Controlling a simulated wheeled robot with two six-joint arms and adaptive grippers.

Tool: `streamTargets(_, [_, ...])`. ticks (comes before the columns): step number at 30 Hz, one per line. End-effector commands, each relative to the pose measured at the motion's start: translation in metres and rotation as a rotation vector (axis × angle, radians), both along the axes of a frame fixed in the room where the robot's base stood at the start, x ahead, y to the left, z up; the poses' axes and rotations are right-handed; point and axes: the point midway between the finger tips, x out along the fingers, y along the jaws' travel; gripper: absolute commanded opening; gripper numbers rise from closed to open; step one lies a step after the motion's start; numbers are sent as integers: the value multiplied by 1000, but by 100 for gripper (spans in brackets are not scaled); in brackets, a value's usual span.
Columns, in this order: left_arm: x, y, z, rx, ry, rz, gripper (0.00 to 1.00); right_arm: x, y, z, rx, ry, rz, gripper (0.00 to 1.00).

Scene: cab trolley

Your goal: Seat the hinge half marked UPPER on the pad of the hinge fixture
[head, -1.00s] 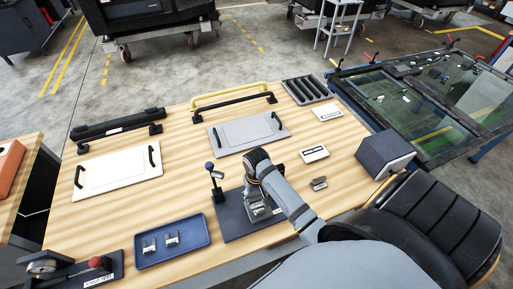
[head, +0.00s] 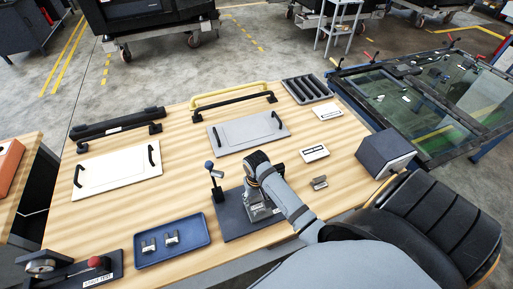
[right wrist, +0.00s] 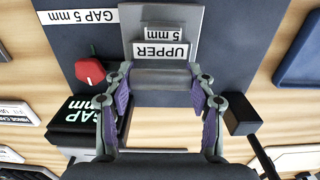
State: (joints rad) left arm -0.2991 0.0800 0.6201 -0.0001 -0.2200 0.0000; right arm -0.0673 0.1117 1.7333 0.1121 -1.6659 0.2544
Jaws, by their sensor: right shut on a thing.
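The hinge half marked UPPER (right wrist: 160,77) is a grey metal piece with a thick barrel and a white label. My right gripper (right wrist: 161,90) is shut on it, one finger at each end of the barrel. The hinge fixture is a dark plate (right wrist: 222,55) with a grey block (right wrist: 192,20), on which a 5 mm label shows. The held piece is over or against this block; I cannot tell whether they touch. In the head view my right gripper (head: 259,209) is above the fixture plate (head: 233,227) and mostly hides the piece. My left gripper is out of view.
The fixture carries a red knob (right wrist: 90,71) and a black GAP block (right wrist: 85,118). A blue-knobbed lever (head: 216,182) stands at its left edge. A blue tray (head: 150,263) holds two metal pieces. Another metal piece (head: 319,183) lies to the right. Bare wood surrounds these.

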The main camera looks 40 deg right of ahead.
Motion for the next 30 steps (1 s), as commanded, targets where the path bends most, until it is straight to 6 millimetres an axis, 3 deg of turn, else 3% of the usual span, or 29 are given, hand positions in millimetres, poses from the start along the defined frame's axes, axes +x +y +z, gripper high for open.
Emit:
streamTargets(14, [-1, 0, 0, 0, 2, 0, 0, 1, 0, -2, 0, -2, 0, 11])
streamTargets(15, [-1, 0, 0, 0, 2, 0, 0, 1, 0, -2, 0, -2, 0, 58])
streamTargets(18, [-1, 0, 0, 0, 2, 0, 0, 0, 0, -2, 0, -1, 0, 72])
streamTargets(21, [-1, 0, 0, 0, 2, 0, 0, 0, 0, -2, 0, -1, 0, 82])
streamTargets(30, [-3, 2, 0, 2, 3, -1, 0, 0, 0, -1, 0, 0, 0, 82])
